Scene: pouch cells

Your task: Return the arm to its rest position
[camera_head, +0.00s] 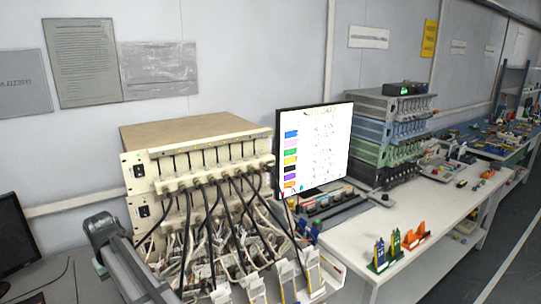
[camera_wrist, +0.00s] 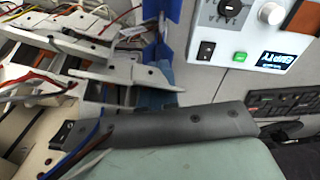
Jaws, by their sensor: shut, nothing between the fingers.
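My gripper (camera_wrist: 185,124) seems to show at the bottom of the wrist view as a dark grey bar with screws, with a pale grey-green body below it. It is shut and holds nothing that I can see; its fingertips are not clearly made out. It is close to white clamp fixtures (camera_wrist: 115,70) and loose wires. In the head view a grey part of my arm rises at the lower left, in front of the cell tester (camera_head: 205,160); the fingertips cannot be picked out there.
Black cables hang from the tester to a row of white clamps (camera_head: 285,280). A monitor (camera_head: 318,145) stands right of it. A control box (camera_wrist: 252,30) shows in the wrist view. The white table (camera_head: 420,215) has green and orange holders (camera_head: 395,244) and some bare surface.

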